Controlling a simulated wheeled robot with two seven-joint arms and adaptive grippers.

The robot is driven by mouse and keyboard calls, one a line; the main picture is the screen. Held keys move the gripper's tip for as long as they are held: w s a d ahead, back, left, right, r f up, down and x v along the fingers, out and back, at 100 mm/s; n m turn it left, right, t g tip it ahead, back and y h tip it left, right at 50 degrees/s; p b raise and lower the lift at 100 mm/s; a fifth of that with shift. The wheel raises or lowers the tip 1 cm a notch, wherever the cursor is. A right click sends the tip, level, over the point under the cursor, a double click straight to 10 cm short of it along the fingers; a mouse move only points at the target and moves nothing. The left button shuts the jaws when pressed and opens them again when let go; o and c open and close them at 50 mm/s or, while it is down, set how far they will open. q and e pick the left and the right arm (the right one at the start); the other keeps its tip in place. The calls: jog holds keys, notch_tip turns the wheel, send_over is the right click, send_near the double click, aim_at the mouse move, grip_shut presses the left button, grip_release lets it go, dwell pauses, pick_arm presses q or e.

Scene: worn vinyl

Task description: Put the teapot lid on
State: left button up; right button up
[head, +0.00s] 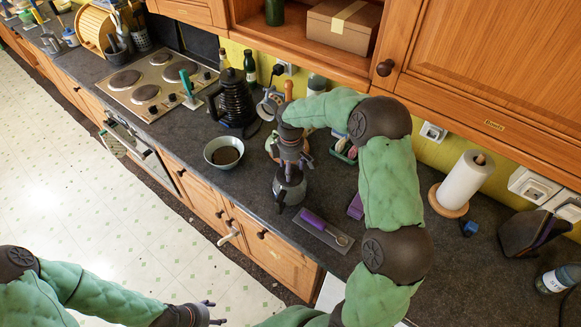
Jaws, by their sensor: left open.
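Whether the right fingers are shut on anything is hidden. My left gripper (213,312) is open and empty at the bottom of the view, over the floor, well away from the pot.
A bowl with dark contents (223,153) stands left of the pot. A purple-handled tool (318,223) lies to its right. A black ribbed pot (236,100) and the hob (150,90) are farther left. A paper towel roll (463,182) stands right. Wooden cupboards (490,80) overhang the counter.

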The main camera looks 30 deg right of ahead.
jog(key=shift+r+p, duration=1.5)
jog(key=shift+r, duration=0.8)
notch_tip(320, 180, up, 12)
dwell(0.6)
jog(key=shift+f, duration=0.1)
dwell(0.9)
